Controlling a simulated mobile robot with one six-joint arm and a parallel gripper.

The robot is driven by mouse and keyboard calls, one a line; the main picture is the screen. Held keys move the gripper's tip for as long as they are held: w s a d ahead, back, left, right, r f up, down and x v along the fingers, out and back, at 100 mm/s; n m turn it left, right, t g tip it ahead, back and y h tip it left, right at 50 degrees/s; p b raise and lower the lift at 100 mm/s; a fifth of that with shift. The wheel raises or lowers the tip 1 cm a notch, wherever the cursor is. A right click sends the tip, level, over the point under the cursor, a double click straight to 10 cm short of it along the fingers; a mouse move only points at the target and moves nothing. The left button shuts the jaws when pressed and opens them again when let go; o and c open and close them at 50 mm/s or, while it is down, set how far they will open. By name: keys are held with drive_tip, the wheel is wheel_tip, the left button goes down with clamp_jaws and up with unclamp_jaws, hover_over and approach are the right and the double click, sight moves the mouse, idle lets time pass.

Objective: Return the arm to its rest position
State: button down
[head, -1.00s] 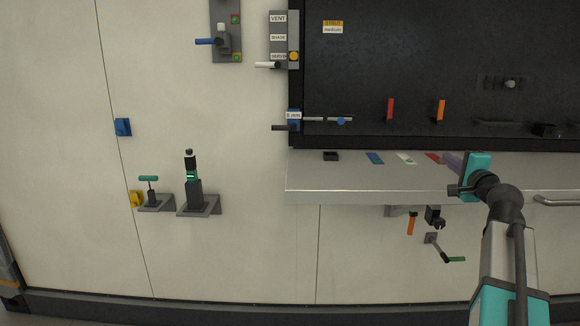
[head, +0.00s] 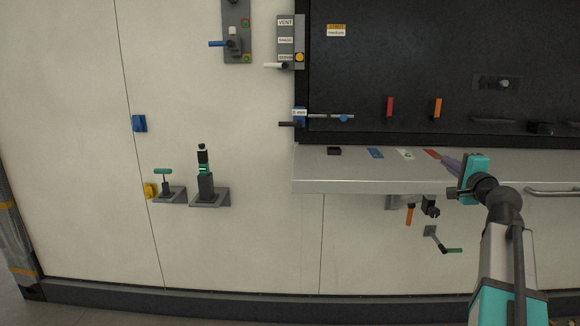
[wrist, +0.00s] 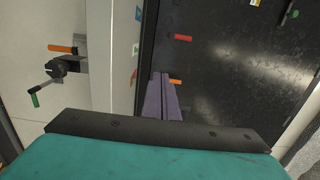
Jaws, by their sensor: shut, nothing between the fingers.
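My arm rises from the lower right of the head view, grey and teal. My gripper (head: 452,166) is at its end, with purple fingers pointing left and away over the metal shelf (head: 340,186). In the wrist view the purple fingers of my gripper (wrist: 160,97) lie side by side, shut, with nothing between them. They stand out in front of the black panel (wrist: 215,60), and whether they touch anything cannot be told.
Red (head: 390,107) and orange (head: 437,108) handles stick out from the black panel. Below the shelf are a hanging orange handle (head: 409,215) and a green-tipped crank (head: 453,250).

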drive_tip(key=w+a+f+n+g+y, duration=0.1)
drive_tip(key=a+f+n+g, duration=0.3)
drive_tip(key=f, duration=0.9)
drive_tip(key=w+a+f+g+y, duration=0.1)
drive_tip(key=a+f, duration=0.4)
drive_tip(key=f, duration=0.8)
drive_tip(key=s+a+f+n+g, duration=0.1)
drive_tip(key=s+a+f+g, duration=0.2)
drive_tip(key=f, duration=0.6)
drive_tip(key=s+a+f+n+g+y, duration=0.1)
drive_tip(key=s+a+f+n, duration=0.15)
drive_tip(key=a+f, duration=0.45)
drive_tip(key=s+a+f+n+g, duration=0.1)
drive_tip(key=s+a+f+g, duration=0.2)
drive_tip(key=f, duration=0.8)
drive_tip(key=s+a+f+n+g, duration=0.2)
drive_tip(key=s+a+f+g, duration=0.15)
drive_tip(key=s+f, duration=0.6)
drive_tip(key=s+a+f+n+g, duration=0.25)
drive_tip(key=s+a+f, duration=0.25)
drive_tip(key=s+f, duration=0.45)
drive_tip(key=s+f+n+g+h, duration=0.1)
drive_tip(key=s+f, duration=0.3)
drive_tip(key=s, duration=0.8)
drive_tip(key=s+f+n+g+h, duration=0.2)
drive_tip(key=s+f+n+g, duration=0.2)
drive_tip(key=s, duration=0.9)
drive_tip(key=shift+f+g, duration=0.3)
drive_tip(key=shift+f, duration=0.3)
